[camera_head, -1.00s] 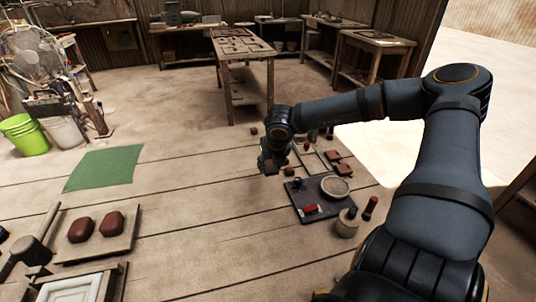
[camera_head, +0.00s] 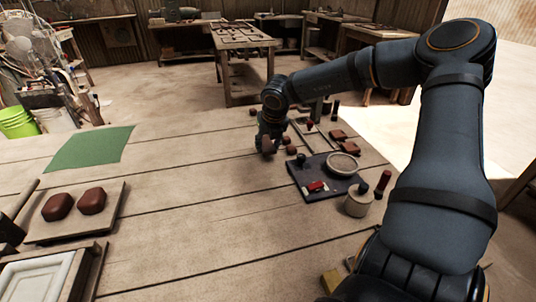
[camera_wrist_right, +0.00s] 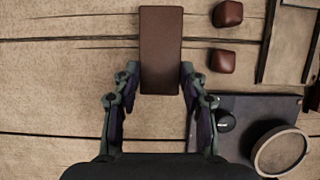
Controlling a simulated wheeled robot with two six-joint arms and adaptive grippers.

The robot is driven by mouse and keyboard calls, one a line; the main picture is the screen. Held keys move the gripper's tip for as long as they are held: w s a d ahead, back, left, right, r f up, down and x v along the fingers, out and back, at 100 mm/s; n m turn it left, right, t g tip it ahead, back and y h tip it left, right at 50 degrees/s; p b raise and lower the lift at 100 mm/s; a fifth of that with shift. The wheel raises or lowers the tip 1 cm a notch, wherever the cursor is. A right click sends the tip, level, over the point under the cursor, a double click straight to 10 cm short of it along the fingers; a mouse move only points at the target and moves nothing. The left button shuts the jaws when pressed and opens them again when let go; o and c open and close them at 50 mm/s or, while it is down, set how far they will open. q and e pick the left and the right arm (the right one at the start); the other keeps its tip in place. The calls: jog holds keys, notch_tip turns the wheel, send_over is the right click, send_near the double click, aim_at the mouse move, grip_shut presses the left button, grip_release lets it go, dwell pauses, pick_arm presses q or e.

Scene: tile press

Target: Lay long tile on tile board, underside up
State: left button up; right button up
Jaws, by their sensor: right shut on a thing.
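The long tile is a flat, reddish-brown rectangle (camera_wrist_right: 161,50) in the right wrist view. My right gripper (camera_wrist_right: 159,82) is shut on it, with one finger on each long side near its near end. In the head view my right gripper (camera_head: 268,143) hangs over the wooden table left of the dark tray, and the tile (camera_head: 267,146) shows only as a small brown patch there. I cannot tell which face of the tile is up. A board (camera_head: 112,209) at the left carries two rounded reddish-brown pieces; I cannot tell whether it is the tile board. My left gripper is out of view.
The dark tray (camera_head: 308,171) holds a round dish (camera_head: 342,164) and a red item (camera_head: 316,186). Small brown blocks (camera_wrist_right: 223,61) and a thin frame (camera_wrist_right: 266,45) lie close right of the tile. A green mat (camera_head: 90,148) lies left. The middle table is clear.

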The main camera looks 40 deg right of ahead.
aim_at(268, 148)
jog(key=shift+w+d+f, duration=0.1)
jog(key=shift+w+f, duration=0.1)
jog(key=shift+f, duration=0.05)
notch_tip(268, 148, down, 3)
jog(key=shift+f, duration=0.1)
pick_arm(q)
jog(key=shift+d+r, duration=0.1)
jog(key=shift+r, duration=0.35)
